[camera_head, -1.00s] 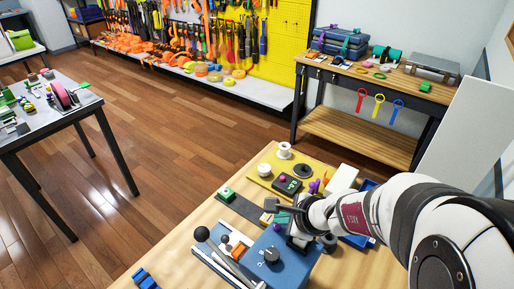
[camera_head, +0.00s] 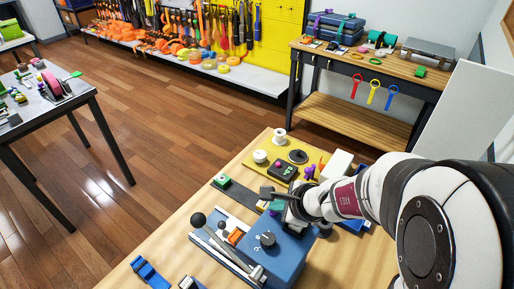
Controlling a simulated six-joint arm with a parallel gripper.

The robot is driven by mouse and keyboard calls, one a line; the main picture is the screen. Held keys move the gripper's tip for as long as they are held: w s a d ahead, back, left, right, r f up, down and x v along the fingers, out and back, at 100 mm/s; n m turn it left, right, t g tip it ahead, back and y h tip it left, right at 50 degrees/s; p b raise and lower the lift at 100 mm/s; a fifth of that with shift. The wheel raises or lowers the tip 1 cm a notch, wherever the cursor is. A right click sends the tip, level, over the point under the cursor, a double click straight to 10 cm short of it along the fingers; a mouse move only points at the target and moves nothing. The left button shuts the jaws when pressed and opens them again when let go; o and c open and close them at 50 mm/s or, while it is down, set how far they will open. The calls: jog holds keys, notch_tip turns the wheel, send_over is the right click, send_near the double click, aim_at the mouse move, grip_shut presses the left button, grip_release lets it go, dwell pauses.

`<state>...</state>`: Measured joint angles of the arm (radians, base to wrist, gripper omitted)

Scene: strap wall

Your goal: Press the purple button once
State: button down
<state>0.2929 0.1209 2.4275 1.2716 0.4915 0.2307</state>
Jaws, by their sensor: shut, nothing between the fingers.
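A small purple spot, which looks like a button (camera_head: 274,213), shows by the back of the blue box (camera_head: 285,255), just below my gripper. A black box with small coloured buttons (camera_head: 283,170) sits on the yellow board behind it, and one of its buttons looks pinkish purple. I cannot tell for sure which one is the purple button. My gripper (camera_head: 268,192) is shut and empty, reaching in from the right above the back of the blue box. Its dark fingers point left. Contact with anything cannot be made out.
A yellow board (camera_head: 254,170) carries white spools (camera_head: 279,135) and a black disc (camera_head: 298,157). A lever with a black ball (camera_head: 198,219) stands left of the blue box.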

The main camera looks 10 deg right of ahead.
aim_at(276, 214)
jog(key=shift+r, duration=0.9)
jog(key=shift+r, duration=2.5)
jog(key=s+a+n+g, duration=0.2)
jog(key=s+n+g, duration=0.1)
jog(key=s+n, duration=0.5)
jog(key=s+a+f+n+g+h, duration=0.1)
jog(key=s+n+g, duration=0.3)
jog(key=s+n, duration=0.4)
jog(key=s+a, duration=0.1)
jog(key=s, duration=0.6)
jog(key=shift+a+n, duration=0.3)
jog(key=shift+a, duration=0.05)
